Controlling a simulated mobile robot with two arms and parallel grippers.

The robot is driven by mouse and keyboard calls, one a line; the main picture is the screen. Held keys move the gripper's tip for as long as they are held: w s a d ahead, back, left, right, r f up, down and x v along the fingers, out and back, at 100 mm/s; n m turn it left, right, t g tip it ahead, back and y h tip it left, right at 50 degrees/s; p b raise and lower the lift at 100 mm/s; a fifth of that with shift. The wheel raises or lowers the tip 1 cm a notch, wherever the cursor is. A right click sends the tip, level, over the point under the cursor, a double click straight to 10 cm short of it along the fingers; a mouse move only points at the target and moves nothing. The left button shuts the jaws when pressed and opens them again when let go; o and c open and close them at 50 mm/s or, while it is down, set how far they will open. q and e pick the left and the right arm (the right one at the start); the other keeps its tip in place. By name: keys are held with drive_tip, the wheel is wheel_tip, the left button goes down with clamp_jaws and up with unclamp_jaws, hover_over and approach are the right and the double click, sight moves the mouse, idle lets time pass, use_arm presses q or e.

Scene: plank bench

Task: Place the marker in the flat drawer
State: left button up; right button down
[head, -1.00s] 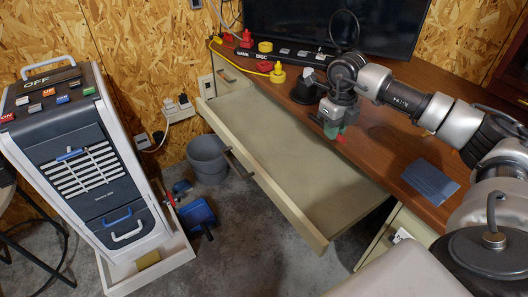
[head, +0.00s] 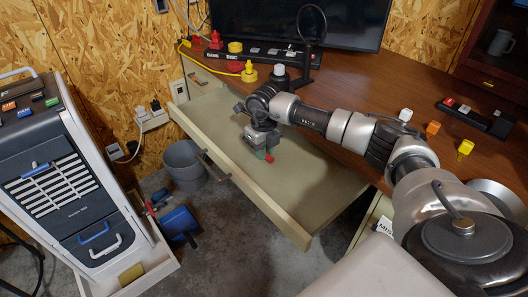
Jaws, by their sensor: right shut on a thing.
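The flat drawer (head: 290,221) is the wide, shallow cream drawer pulled out from under the brown desk; its visible floor is bare. My right gripper (head: 263,153) reaches from the right over the open drawer and points down. It is shut on the marker (head: 269,158), of which only a small red end shows below the fingers. The rest of the marker is hidden by the gripper. The marker appears to be above the drawer floor, but the exact gap cannot be told. My left gripper is not in view.
The desk top (head: 350,75) holds a monitor, a power strip (head: 262,55) with plugs, and small white, orange and yellow blocks. A grey bucket (head: 184,165) and blue dustpan (head: 180,222) stand on the floor left of the drawer, near a wheeled cabinet (head: 75,200).

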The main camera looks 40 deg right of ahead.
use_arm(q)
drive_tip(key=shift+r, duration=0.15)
use_arm(e)
drive_tip(key=shift+f, duration=0.2)
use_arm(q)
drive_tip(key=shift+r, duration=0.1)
use_arm(e)
drive_tip(key=shift+f, duration=0.15)
drive_tip(key=c, duration=1.1)
unclamp_jaws()
use_arm(q)
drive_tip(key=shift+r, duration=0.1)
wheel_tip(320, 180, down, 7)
drive_tip(key=p, duration=0.2)
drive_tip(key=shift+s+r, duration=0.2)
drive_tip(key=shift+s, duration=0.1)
use_arm(e)
wheel_tip(320, 180, up, 12)
drive_tip(key=shift+r, duration=0.15)
